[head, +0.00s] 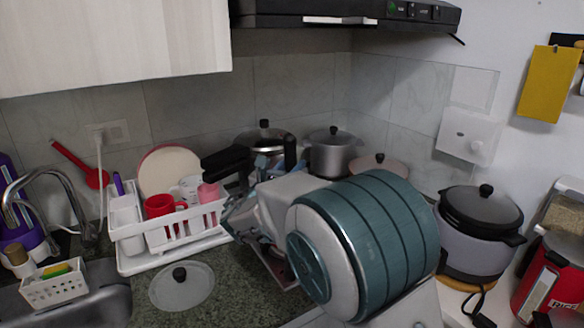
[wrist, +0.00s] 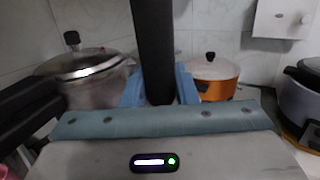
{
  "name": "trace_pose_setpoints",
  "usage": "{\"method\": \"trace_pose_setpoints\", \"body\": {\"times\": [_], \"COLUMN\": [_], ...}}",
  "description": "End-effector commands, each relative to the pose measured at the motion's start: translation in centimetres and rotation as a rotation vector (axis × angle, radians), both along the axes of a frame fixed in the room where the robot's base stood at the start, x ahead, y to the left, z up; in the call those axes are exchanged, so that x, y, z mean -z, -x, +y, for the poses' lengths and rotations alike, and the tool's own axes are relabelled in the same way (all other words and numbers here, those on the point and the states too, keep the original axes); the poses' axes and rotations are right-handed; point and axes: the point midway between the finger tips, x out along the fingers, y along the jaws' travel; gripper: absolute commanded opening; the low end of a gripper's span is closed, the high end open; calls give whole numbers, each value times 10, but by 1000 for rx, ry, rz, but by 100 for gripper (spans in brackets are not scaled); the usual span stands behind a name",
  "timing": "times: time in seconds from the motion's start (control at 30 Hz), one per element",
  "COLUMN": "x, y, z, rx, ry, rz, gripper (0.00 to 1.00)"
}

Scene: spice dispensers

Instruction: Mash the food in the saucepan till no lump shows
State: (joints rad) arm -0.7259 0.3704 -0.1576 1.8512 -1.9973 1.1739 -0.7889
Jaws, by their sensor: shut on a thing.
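My gripper (wrist: 160,90) is shut on an upright black handle (wrist: 154,45), which rises between its blue fingers in the wrist view. The handle's top also shows above my arm in the head view (head: 290,152). Its lower end is hidden, so I cannot see what tool head it bears, or whether it touches food. I cannot make out the open saucepan or its food in either view; my arm covers the middle of the worktop and the hob area.
Behind my gripper stand a lidded steel pot with long black handles (wrist: 88,88) and an orange lidded pot (wrist: 214,85). A rice cooker (head: 478,235) stands at right. A white dish rack (head: 130,250) and a loose glass lid (head: 181,290) are at left.

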Motion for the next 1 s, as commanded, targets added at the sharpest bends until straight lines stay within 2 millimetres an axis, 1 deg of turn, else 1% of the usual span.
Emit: {"method": "trace_pose_setpoints", "body": {"times": [0.67, 0.73, 0.9, 1.0], "x": [47, 44, 44, 38], "y": [0, 0, 0, 0], "z": [0, 0, 0, 0], "rx": [0, 0, 0, 0], "ry": [0, 0, 0, -1], "rz": [-1, -1, -1, -1], "gripper": [0, 0, 0, 0]}}
